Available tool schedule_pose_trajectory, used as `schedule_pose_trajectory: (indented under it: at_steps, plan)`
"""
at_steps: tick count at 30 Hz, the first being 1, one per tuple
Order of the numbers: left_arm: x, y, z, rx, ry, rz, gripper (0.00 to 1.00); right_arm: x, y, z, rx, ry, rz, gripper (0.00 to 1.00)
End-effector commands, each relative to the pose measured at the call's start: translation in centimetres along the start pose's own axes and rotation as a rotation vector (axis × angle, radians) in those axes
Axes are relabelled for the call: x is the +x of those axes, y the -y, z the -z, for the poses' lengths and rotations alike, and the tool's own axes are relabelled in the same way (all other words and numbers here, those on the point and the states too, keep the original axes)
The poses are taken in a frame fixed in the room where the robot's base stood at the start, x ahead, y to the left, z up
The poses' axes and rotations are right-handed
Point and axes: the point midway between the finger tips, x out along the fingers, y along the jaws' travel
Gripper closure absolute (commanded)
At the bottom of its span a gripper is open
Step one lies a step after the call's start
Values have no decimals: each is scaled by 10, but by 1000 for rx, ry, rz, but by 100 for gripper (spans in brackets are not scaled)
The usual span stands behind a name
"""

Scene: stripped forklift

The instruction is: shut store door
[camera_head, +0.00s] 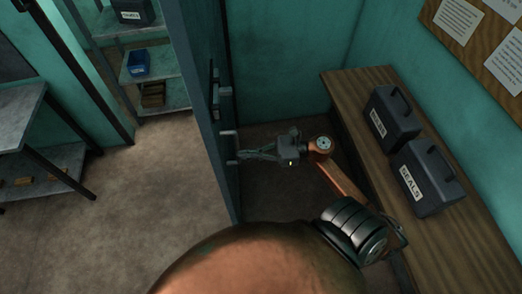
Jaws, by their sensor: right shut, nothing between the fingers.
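The store door (200,90) is a blue-grey panel seen nearly edge-on, running from the top of the view down past the middle. It stands open, with the doorway and shelves showing to its left. A handle (229,133) sticks out from its right face. My right gripper (243,156) is shut and empty, with its fingertips close beside the door face just below the handle. I cannot tell whether they touch it. My right arm reaches in from the bottom. My left gripper is not in view.
A wooden bench (345,85) runs along the right wall, close to my right arm, with dark cases, one marked SEALS (428,178). A grey table (18,125) stands at the left. Shelves (160,95) hold a blue bin (138,65). The floor (130,190) left of the door is clear.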

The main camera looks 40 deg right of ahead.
Motion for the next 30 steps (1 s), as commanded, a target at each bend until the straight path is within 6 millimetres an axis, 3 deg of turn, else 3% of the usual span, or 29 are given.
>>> schedule_pose_trajectory:
  at_steps: [3, 9, 24, 30]
  plan:
    - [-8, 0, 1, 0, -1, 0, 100, 21, 0, -3, 1, 4, -1, 100]
    - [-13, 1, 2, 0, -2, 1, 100, 41, 0, -1, 2, 2, 0, 100]
    - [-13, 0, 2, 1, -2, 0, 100, 47, 0, 1, 3, 1, 3, 100]
    - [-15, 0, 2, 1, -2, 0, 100, 69, 2, 3, 8, -3, 24, 100]
